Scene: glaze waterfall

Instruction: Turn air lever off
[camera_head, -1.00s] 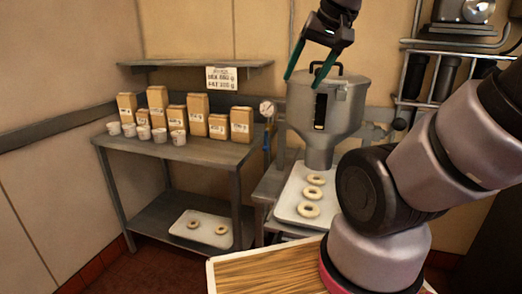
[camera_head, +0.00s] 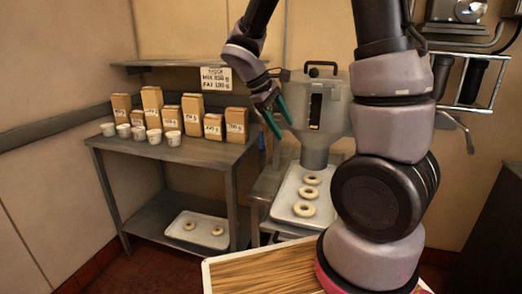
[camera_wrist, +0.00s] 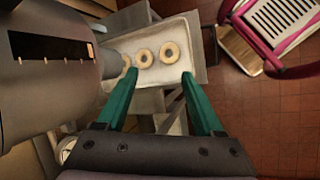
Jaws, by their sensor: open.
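My gripper (camera_head: 284,130) is open and empty, with green fingers pointing down just left of the grey metal hopper (camera_head: 317,140). In the wrist view my gripper (camera_wrist: 160,73) shows its two fingers spread, with the tray below between and beyond them. The hopper (camera_wrist: 45,75) is at the left there. A round pale gauge (camera_wrist: 67,150) shows partly at the lower left of the wrist view. The air lever cannot be made out clearly now; in the head view my gripper covers much of the area beside the hopper.
A metal table (camera_head: 190,152) at the left holds several paper bags and white cups. A white tray (camera_head: 285,212) with doughnut rings lies under the hopper. A second tray (camera_head: 183,238) is on the lower shelf. A wooden board (camera_head: 235,277) is in front.

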